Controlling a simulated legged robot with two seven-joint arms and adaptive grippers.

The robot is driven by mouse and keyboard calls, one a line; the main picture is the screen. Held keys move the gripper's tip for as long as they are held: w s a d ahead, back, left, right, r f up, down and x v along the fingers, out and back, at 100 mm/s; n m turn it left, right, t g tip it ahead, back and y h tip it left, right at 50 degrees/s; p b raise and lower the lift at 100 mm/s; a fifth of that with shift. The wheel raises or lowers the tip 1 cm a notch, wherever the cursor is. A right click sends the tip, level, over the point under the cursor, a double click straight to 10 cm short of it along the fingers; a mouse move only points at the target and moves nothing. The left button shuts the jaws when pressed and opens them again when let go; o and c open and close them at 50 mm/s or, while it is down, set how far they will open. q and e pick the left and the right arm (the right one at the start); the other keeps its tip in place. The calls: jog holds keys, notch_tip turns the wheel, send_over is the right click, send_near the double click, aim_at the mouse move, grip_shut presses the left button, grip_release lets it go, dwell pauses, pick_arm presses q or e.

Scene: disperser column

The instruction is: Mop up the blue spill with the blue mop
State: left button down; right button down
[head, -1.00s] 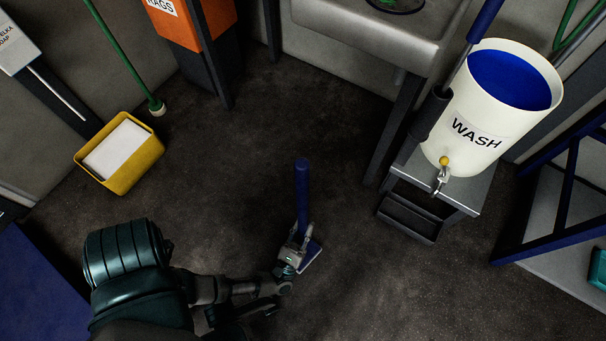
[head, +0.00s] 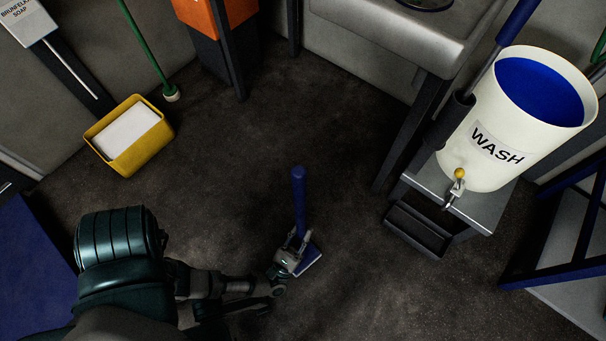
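My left arm comes in from the lower left. Its gripper (head: 291,257) is low in the middle of the head view and looks closed around the lower handle of a blue mop-like tool (head: 300,200). The handle stands nearly upright above the gripper. A flat blue head with a pale edge shows just right of the gripper, at or near the floor; contact is unclear. Another blue-handled tool (head: 514,24) leans in a dark holder beside the WASH tank. I see no clear blue spill on the floor. My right gripper is out of view.
The white WASH tank (head: 500,150) with blue inside stands on a grey stand at right. A yellow bucket (head: 152,148) and green-handled tool (head: 146,45) are at upper left. A sink (head: 405,35) is at the back. A blue surface (head: 32,280) lies at left. The middle floor is clear.

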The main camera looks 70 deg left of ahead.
pick_arm(q)
jog(key=shift+f, duration=0.4)
dwell(0.7)
jog(key=s+a, duration=0.2)
jog(key=a, duration=0.1)
jog(key=shift+a+r, duration=0.15)
dwell(0.7)
jog(key=shift+w+d, duration=0.55)
jog(key=shift+d, duration=0.3)
jog(key=shift+w+d, duration=0.5)
jog(key=shift+d, duration=0.35)
